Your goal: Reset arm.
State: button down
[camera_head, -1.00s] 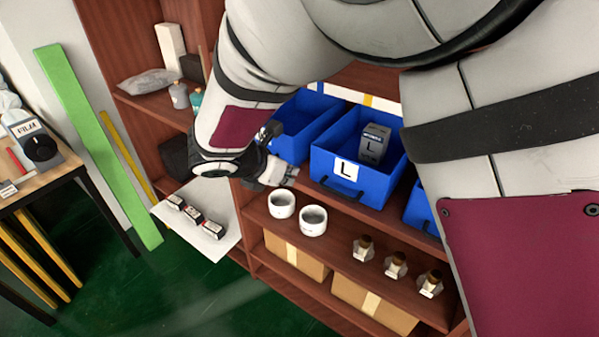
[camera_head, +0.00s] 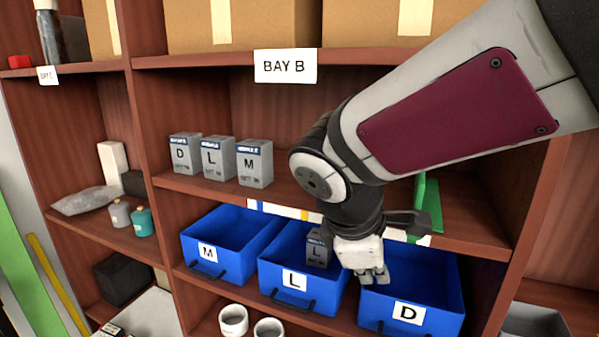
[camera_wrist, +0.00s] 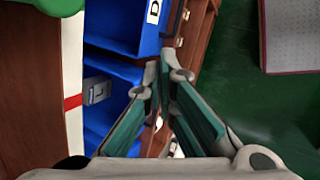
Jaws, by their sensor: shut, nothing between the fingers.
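My gripper (camera_head: 372,275) points down in front of the shelf, near the gap between the blue bin marked L (camera_head: 290,293) and the blue bin marked D (camera_head: 425,300). Its green-padded fingers meet at the tips in the wrist view (camera_wrist: 158,72), with nothing between them. My arm reaches in from the upper right. A grey box marked L (camera_head: 318,248) stands inside the L bin, partly hidden by my gripper. It also shows at the left in the wrist view (camera_wrist: 96,90).
An empty blue bin marked M (camera_head: 225,265) is at the left. Grey boxes D (camera_head: 185,153), L (camera_head: 218,158) and M (camera_head: 255,163) stand on the shelf above. White cups (camera_head: 233,320) are on the lower shelf. A green upright piece (camera_head: 430,200) is behind my wrist.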

jog(key=s+d+r+m+y+p, duration=0.1)
jog(key=s+d+m+y, duration=0.1)
jog(key=s+d+m, duration=0.2)
jog(key=s+d+r+m+y, duration=0.2)
jog(key=s+d+m, duration=0.2)
jog(key=s+m, duration=0.7)
jog(key=shift+s+d+p, duration=0.15)
jog(key=shift+s+p, duration=0.2)
jog(key=shift+s, duration=0.85)
